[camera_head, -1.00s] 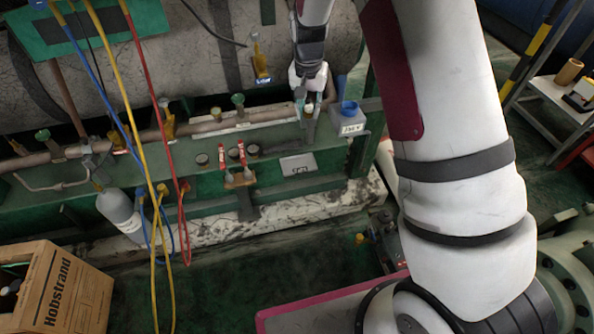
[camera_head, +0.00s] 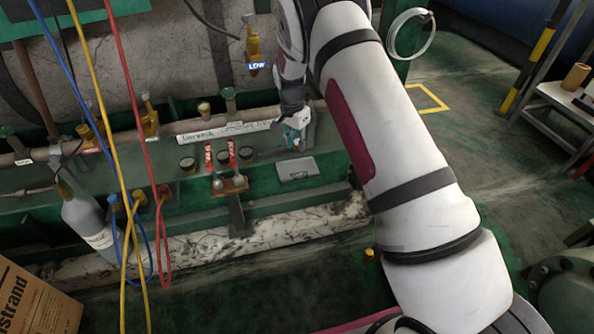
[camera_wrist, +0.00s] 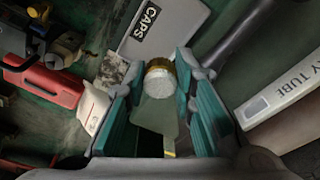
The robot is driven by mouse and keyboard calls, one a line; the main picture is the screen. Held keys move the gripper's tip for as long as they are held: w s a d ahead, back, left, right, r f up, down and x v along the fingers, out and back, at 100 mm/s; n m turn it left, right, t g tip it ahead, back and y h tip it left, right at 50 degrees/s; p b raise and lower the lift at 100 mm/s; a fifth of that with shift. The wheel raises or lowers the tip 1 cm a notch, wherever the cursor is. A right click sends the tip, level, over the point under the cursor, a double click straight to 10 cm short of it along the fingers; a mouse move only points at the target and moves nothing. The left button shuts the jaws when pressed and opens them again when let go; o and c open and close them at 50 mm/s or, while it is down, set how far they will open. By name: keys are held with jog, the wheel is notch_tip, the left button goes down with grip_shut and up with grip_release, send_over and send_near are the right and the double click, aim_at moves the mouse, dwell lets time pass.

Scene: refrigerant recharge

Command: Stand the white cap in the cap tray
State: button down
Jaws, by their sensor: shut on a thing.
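My gripper (camera_wrist: 160,92) has its teal-padded fingers closed on the white cap (camera_wrist: 161,82). The cap shows a rough whitish round face and a brass-coloured rim in the wrist view. The cap tray (camera_wrist: 150,28) is a grey box marked CAPS, just beyond the fingertips in that view. In the head view my gripper (camera_head: 295,138) hangs just behind the cap tray (camera_head: 297,170), which sits on the green ledge. The gap between cap and tray is hard to judge. The cap is too small to make out clearly in the head view.
Red-handled valves (camera_head: 222,155) stand left of the tray. A pipe (camera_head: 215,122) runs behind the ledge. A grey cylinder (camera_head: 88,220) and blue, yellow and red hoses (camera_head: 126,190) are at the left. A pale labelled strip (camera_wrist: 285,95) lies right of the fingers.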

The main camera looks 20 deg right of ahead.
aim_at(297, 169)
notch_tip(297, 169, down, 9)
jog(key=b, duration=0.3)
jog(key=shift+b, duration=0.3)
jog(key=shift+f, duration=0.15)
jog(key=c, duration=1.3)
grip_release()
jog(key=r+p, duration=0.1)
jog(key=r, duration=0.3)
jog(key=a+r+p, duration=0.1)
jog(key=r+p, duration=0.1)
jog(key=r, duration=0.2)
jog(key=s+r+p, duration=0.1)
jog(key=r, duration=0.3)
jog(key=shift+a+r, duration=0.1)
jog(key=shift+a, duration=0.05)
